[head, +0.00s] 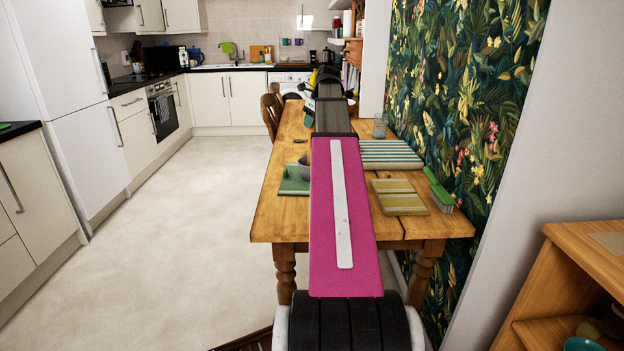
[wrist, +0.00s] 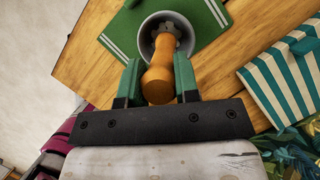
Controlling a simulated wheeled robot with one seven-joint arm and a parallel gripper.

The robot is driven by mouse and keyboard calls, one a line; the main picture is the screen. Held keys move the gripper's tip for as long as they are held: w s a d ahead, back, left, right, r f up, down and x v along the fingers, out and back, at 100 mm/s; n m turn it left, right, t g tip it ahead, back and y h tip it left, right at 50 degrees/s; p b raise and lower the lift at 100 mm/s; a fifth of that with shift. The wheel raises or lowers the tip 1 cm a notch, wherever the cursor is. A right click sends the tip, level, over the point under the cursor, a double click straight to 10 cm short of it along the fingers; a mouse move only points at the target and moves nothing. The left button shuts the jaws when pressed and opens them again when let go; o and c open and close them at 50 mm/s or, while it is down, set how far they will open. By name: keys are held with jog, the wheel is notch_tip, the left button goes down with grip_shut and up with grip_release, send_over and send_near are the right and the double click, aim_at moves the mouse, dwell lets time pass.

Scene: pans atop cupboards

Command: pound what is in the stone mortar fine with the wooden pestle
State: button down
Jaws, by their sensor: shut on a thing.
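The wooden pestle (wrist: 158,84) is orange-brown with a rounded end towards my wrist. My gripper (wrist: 158,68) is shut on it, with one green finger against each side. The pestle's far end reaches into the stone mortar (wrist: 145,38), a grey round bowl with a pale rim. Greyish lumps show inside around the pestle's far end; how fine they are I cannot tell. The mortar stands on a green mat (wrist: 211,38) with white stripes. In the head view, only a sliver of the mortar (head: 304,169) shows beside my arm, and my gripper cannot be made out.
The wooden table (head: 272,212) carries a green-and-white striped mat (head: 388,154), a yellowish striped mat (head: 398,196), a green brush (head: 439,190) and a glass (head: 380,127). A leafy wall stands close on the right. Chairs (head: 270,112) stand at the far left side. Floor left of the table is clear.

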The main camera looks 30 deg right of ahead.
jog(key=shift+r, duration=0.15)
jog(key=shift+r, duration=4.4)
